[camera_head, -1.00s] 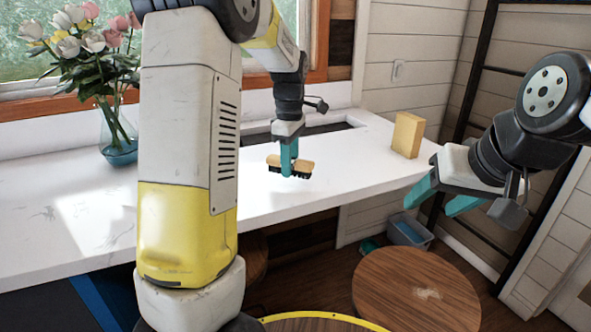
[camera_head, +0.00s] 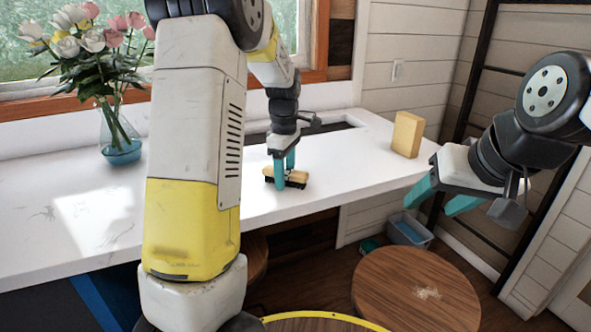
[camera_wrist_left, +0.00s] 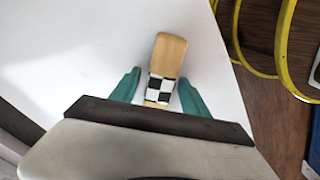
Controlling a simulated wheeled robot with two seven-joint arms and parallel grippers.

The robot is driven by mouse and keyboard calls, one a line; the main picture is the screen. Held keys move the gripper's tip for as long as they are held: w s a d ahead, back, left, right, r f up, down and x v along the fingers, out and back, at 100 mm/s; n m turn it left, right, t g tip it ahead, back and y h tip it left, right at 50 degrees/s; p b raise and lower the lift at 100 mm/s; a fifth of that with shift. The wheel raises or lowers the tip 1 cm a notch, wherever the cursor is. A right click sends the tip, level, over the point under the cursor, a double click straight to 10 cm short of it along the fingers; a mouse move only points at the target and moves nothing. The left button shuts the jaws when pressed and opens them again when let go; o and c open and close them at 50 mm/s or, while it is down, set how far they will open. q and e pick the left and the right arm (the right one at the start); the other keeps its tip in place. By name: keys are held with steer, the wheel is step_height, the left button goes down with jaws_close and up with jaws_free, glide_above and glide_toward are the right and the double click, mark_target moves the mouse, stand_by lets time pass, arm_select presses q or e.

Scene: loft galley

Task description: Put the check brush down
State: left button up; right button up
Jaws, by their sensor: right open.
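The check brush (camera_head: 296,178) has a tan wooden back and dark bristles. It rests bristles down on the white counter (camera_head: 330,180). In the left wrist view the brush (camera_wrist_left: 168,55) shows a black and white check band. My left gripper (camera_head: 284,172) is open around the brush, with one teal finger on each side. The left wrist view shows gaps between my fingers (camera_wrist_left: 158,82) and the brush. My right gripper (camera_head: 440,200) is open and empty, off the counter's front edge at the right.
A sink opening (camera_head: 335,128) lies behind the brush. A tan block (camera_head: 407,134) stands near the counter's right end. A glass vase (camera_head: 121,148) of flowers is at the left. A round wooden stool (camera_head: 415,290) and a grey bin (camera_head: 409,231) are below. The counter around the brush is clear.

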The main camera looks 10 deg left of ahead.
arm_select(q)
step_height(320, 180, up, 12)
steer(key=s+d+m+t+h, duration=0.2)
steer(key=s+m+t, duration=0.4)
steer(key=s+m, duration=1)
steer(key=s, duration=0.8)
steer(key=shift+s, duration=0.15)
steer(key=shift+o, duration=0.5)
steer(key=shift+d+r, duration=0.1)
